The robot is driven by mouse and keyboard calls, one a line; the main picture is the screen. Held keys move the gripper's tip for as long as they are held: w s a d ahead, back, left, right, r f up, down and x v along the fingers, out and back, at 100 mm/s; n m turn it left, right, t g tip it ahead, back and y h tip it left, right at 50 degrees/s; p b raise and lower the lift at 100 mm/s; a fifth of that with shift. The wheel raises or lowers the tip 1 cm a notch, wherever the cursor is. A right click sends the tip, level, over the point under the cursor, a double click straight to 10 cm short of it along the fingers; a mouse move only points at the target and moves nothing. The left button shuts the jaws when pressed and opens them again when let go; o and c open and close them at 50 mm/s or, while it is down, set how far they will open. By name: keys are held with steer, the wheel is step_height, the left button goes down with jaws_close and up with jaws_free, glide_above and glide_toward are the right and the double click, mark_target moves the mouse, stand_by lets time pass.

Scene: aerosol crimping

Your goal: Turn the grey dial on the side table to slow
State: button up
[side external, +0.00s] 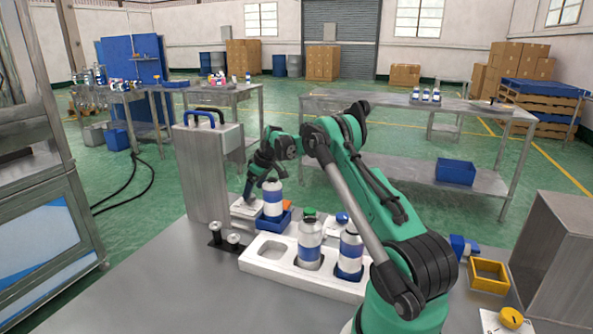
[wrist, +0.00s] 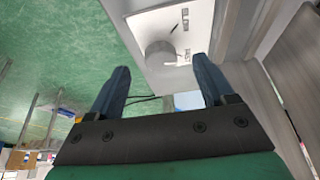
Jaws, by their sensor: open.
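The grey dial (wrist: 159,52) is a round knob on a white panel (wrist: 148,24) in the wrist view. Small dark marks sit on the panel around it, too small to read, so I cannot tell its setting. My gripper (wrist: 160,66) is open, with one blue-grey finger to each side of the dial in the picture. I cannot tell whether either finger touches it. In the side view my gripper (side external: 256,184) points down over the white panel (side external: 244,208), behind a bottle. The dial itself cannot be made out there.
A white-and-blue bottle (side external: 273,203) stands in a blue holder close to my gripper. A white rack (side external: 270,262) holds two bottles in front. A tall grey metal box (side external: 203,170) stands just left. A yellow knob (side external: 511,317) is at the lower right.

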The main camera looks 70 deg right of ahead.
steer(key=shift+x, duration=1.05)
steer(key=shift+c, duration=0.2)
jaws_close()
steer(key=n+y, duration=0.1)
steer(key=n, duration=0.3)
steer(key=shift+d+n+y, duration=0.25)
steer(key=shift+n+y, duration=0.05)
steer(key=shift+y, duration=0.1)
steer(key=shift+o, duration=0.2)
jaws_free()
steer(key=shift+r, duration=0.1)
steer(key=shift+v, duration=2.75)
